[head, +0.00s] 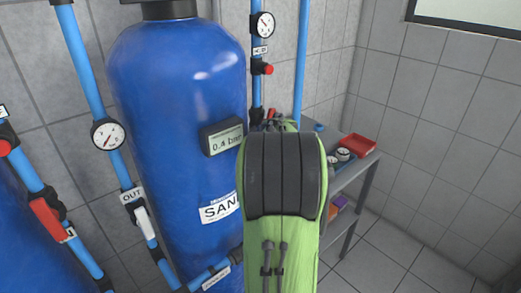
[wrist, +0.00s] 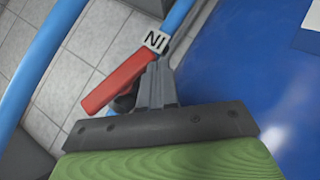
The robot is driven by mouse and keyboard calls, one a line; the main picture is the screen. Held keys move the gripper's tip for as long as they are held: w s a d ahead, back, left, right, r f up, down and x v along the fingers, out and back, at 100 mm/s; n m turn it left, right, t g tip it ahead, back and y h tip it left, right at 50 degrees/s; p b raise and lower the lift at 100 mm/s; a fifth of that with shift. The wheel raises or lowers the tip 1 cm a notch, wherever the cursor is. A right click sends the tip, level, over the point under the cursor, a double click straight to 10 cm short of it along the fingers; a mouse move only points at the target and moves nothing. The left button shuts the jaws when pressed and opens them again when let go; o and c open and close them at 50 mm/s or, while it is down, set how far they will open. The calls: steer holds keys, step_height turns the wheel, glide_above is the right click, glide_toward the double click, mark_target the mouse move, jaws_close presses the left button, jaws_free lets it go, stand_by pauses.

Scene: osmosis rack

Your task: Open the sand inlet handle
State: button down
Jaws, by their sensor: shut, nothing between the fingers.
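The sand inlet handle (wrist: 118,78) is a red lever in the wrist view, lying slantwise beside a blue pipe (wrist: 178,16) with a white IN tag (wrist: 156,41). My gripper (wrist: 158,70) is shut and empty, its tips overlapping the lever's upper right end in the picture; I cannot tell whether they touch. The blue tank labelled SAND (head: 219,208) stands in the middle of the head view, with a gauge box reading about 0.4 bar (head: 222,137). My green arm hides the tank's lower right side, and this handle cannot be made out there.
An OUT pipe with a white lever (head: 143,222) and a dial (head: 108,134) runs left of the tank. Another red lever (head: 46,218) is at the far left. A grey table with a red tray (head: 359,143) stands behind my arm. The floor at right is clear.

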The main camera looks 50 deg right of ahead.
steer(key=shift+s+d+f+b, duration=0.15)
steer(key=shift+d+f+b, duration=0.35)
steer(key=shift+b, duration=0.5)
